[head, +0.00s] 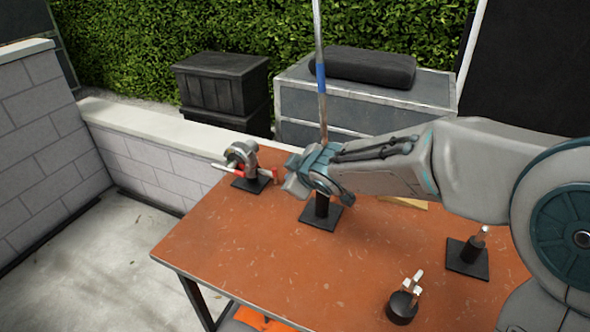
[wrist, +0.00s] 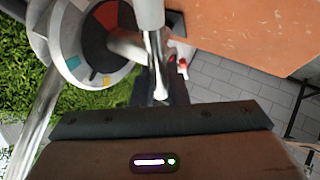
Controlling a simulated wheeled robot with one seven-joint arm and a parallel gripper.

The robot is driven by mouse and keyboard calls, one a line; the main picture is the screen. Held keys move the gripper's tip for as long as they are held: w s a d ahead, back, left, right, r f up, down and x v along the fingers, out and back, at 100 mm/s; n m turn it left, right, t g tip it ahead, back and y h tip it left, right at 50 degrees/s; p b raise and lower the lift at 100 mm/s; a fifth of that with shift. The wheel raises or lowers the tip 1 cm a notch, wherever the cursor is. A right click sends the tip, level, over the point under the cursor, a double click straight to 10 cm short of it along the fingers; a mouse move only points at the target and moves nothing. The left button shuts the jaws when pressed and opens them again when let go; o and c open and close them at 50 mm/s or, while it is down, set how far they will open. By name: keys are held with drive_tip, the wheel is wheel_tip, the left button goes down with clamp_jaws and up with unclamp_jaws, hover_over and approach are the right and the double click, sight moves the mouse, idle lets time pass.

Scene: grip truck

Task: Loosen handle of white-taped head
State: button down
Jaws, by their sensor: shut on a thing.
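My gripper (head: 294,184) is at the middle stand on the orange table, beside the grip head there, which it mostly hides in the head view. In the wrist view a round grey head (wrist: 118,75) with a dark centre and red, yellow and teal marks is at upper left. A metal handle (wrist: 151,14) runs down from the top to the dark fingers (wrist: 160,90), which are shut on it. The contact is blurred. I cannot clearly make out white tape on this head. The middle stand's black base (head: 322,218) shows below my gripper.
Another head (head: 241,154) with a red-and-white handle stands at the back left. A tall rod (head: 320,80) with a blue band rises behind my gripper. A small stand (head: 470,255) and a black round piece (head: 402,308) are at right. The table's (head: 235,250) front left is clear.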

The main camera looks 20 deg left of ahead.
drive_tip(key=shift+f, duration=0.1)
drive_tip(key=c, duration=1.7)
unclamp_jaws()
drive_tip(key=shift+s+d+r+p, duration=0.2)
drive_tip(key=shift+d+r+p, duration=0.1)
drive_tip(key=shift+r+p, duration=0.2)
drive_tip(key=p+v, duration=1)
drive_tip(key=v, duration=0.2)
drive_tip(key=shift+s+d+r, duration=0.15)
drive_tip(key=shift+s+d, duration=0.1)
